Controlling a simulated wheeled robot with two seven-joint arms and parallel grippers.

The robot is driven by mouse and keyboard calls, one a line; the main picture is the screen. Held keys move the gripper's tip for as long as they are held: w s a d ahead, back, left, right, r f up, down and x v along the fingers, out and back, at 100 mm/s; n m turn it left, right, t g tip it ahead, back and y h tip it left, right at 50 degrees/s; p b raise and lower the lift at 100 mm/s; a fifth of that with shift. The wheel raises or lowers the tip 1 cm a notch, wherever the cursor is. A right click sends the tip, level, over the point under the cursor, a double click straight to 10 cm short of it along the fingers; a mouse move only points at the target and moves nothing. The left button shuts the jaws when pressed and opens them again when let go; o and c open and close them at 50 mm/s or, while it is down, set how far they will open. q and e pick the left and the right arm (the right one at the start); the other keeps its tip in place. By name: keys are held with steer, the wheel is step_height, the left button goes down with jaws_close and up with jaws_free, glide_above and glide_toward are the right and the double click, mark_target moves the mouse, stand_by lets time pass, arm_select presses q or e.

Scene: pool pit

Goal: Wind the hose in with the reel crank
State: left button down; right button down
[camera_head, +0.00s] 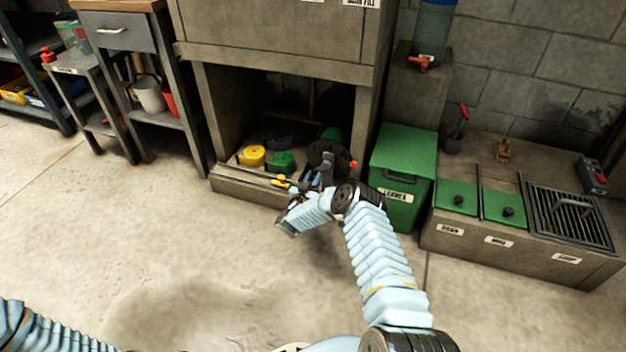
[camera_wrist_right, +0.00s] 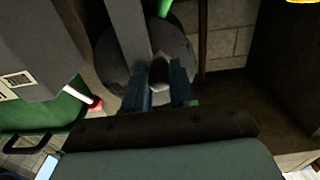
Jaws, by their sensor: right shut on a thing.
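The hose reel (camera_head: 322,152) stands in the low bay under the grey cabinet, and its dark disc (camera_wrist_right: 178,42) fills the middle of the right wrist view. A bit of green hose (camera_head: 334,133) shows at its top. My right gripper (camera_head: 318,181) reaches in front of the reel. In the wrist view its teal fingers (camera_wrist_right: 160,88) are shut on the reel crank (camera_wrist_right: 160,74), whose pale end shows between them; the rest is mostly hidden. My left arm shows only at the bottom left, with its gripper outside the view.
A red-tipped lever (camera_wrist_right: 94,102) sticks out close to my right gripper. A green bin (camera_head: 403,160) stands right of the bay. The floor in front is clear.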

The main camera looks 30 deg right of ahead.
steer(key=shift+w+a+r+m+b, duration=0.15)
steer(key=shift+r+m+b, duration=0.35)
steer(key=shift+m, duration=0.95)
steer(key=shift+w+a+r+m+b, duration=0.2)
steer(key=shift+r+m+b, duration=0.25)
steer(key=shift+m, duration=1.05)
steer(key=shift+w+a+r+m+b, duration=0.15)
steer(key=shift+r+m+b, duration=0.35)
steer(key=shift+m, duration=0.95)
steer(key=shift+r, duration=0.15)
steer(key=c, duration=0.9)
jaws_free()
steer(key=shift+d, duration=0.1)
steer(key=shift+s, duration=0.1)
